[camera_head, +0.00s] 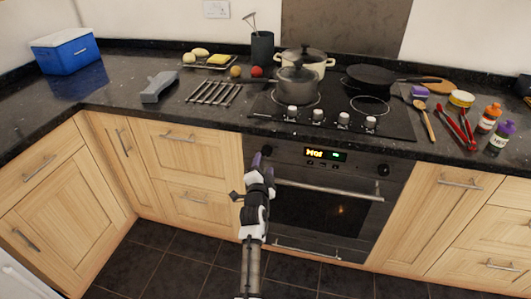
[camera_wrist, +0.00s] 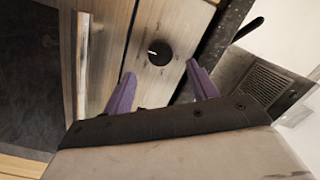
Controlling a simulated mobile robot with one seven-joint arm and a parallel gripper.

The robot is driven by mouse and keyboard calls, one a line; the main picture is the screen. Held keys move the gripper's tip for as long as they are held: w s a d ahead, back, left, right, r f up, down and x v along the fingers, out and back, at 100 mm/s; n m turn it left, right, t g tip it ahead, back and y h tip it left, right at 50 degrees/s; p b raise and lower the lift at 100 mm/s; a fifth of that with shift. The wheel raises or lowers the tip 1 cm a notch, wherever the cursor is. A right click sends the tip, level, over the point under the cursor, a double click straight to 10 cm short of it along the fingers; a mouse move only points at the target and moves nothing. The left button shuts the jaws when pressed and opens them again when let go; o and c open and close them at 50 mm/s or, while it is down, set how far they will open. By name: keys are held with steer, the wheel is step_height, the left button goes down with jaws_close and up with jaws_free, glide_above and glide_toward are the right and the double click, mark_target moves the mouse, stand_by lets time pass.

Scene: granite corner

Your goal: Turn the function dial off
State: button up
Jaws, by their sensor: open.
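The oven's control panel has a round black dial (camera_head: 267,150) at its left end and another black dial (camera_head: 383,169) at its right end. Neither is labelled legibly as the function dial. My gripper (camera_head: 262,168) is open and empty in front of the left end of the panel. In the wrist view a black dial (camera_wrist: 159,52) with a small white pointer mark shows beyond and between the two purple fingertips of my gripper (camera_wrist: 163,82). The fingers appear apart from the dial. The pointer's setting cannot be read.
The oven door handle (camera_head: 330,190) crosses below the panel; it also shows in the wrist view (camera_wrist: 82,65). A lit display (camera_head: 325,154) sits between the dials. The dark worktop (camera_head: 210,118) overhangs above, with hob and pots. Wooden cupboards (camera_head: 185,150) stand left. The floor is clear.

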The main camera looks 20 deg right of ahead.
mark_target(266, 153)
steer(key=shift+p+x, duration=0.5)
steer(key=shift+x, duration=2.3)
steer(key=shift+c, duration=0.5)
steer(key=c, duration=0.9)
